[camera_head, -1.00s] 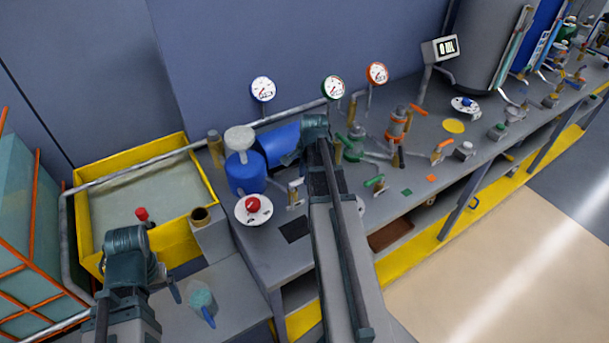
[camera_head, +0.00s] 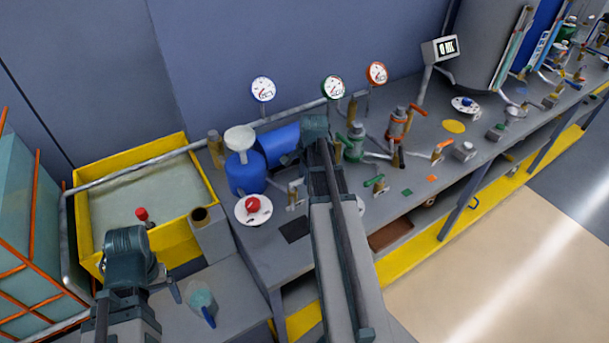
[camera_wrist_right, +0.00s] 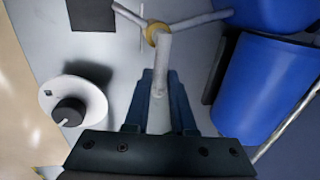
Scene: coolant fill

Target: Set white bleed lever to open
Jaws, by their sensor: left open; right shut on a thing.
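The white bleed lever (camera_wrist_right: 161,75) is a pale bar on a thin pipe with a brass collar in the right wrist view. In the head view its valve (camera_head: 294,194) shows just left of my right arm, partly hidden. My right gripper (camera_wrist_right: 160,92) is shut on the lever, one dark blue finger on each side of the bar. In the head view its fingertips are hidden behind my arm. My left gripper (camera_head: 172,291) is open and empty at the lower left, away from the lever, with its fingers partly hidden.
A blue pump (camera_wrist_right: 263,85) is close right of the lever in the wrist view. A white disc with a black knob (camera_wrist_right: 70,110) is at left. In the head view, a red knob on a white disc (camera_head: 253,206) and a yellow tank (camera_head: 190,240) are at left.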

